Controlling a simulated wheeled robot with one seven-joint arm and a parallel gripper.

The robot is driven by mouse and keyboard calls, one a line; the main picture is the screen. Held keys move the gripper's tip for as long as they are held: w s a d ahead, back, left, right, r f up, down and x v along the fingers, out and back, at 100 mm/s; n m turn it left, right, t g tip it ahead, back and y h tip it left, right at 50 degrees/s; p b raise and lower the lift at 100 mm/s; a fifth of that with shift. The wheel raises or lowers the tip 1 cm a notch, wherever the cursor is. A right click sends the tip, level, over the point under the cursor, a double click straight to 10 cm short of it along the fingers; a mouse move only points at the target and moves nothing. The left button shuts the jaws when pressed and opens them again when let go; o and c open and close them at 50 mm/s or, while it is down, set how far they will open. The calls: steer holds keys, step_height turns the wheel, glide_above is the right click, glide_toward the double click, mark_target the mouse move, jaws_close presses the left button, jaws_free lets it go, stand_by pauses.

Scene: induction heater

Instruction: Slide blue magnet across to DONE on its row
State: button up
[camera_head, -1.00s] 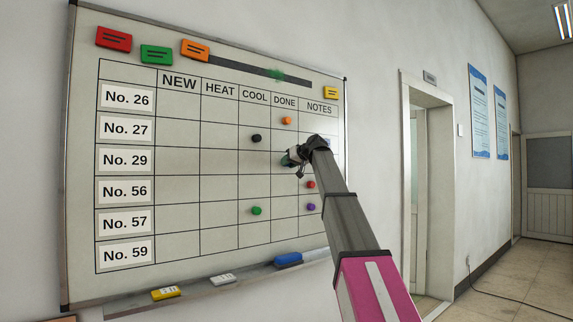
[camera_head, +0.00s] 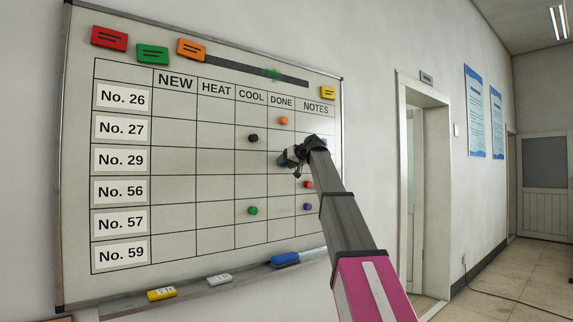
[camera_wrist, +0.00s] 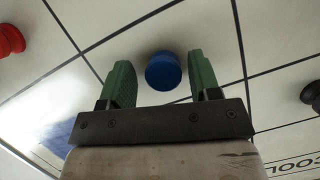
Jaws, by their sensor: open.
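The blue magnet (camera_wrist: 163,71) is a round disc on the whiteboard, between the two green fingers of my gripper (camera_wrist: 163,80) in the wrist view. My gripper is open, with a gap visible on each side of the magnet. The grid lines there place the magnet inside the DONE column, on the No. 29 row. In the head view my gripper (camera_head: 284,159) is at the DONE cell of that row and largely hides the magnet. The whiteboard (camera_head: 178,219) has columns NEW, HEAT, COOL, DONE and NOTES.
A black magnet (camera_head: 253,138) and a green magnet (camera_head: 253,211) are in COOL. An orange magnet (camera_head: 284,120) is in DONE, higher up. Red (camera_head: 308,185) and purple (camera_head: 308,207) magnets are in NOTES. A tray (camera_head: 195,292) below holds erasers.

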steer(key=shift+a, duration=0.25)
stand_by(0.4)
steer(key=v, duration=1.1)
steer(key=s+d+f+m+g+h, duration=0.1)
steer(key=s+f+m+g+h, duration=0.15)
steer(key=f, duration=2.15)
steer(key=s+f+m+g+h, duration=0.15)
steer(key=s+f, duration=0.25)
steer(key=f, duration=2.1)
steer(key=s+d+f+g+h, duration=0.1)
steer(key=s+f+g+h, duration=0.1)
steer(key=s+f, duration=1.2)
steer(key=s+d+f+g+h, duration=0.2)
steer(key=s+f+g, duration=0.2)
steer(key=s+f, duration=1.1)
step_height(320, 180, down, 4)
steer(key=shift+d+f+m+h, duration=0.2)
steer(key=shift+m+h, duration=0.2)
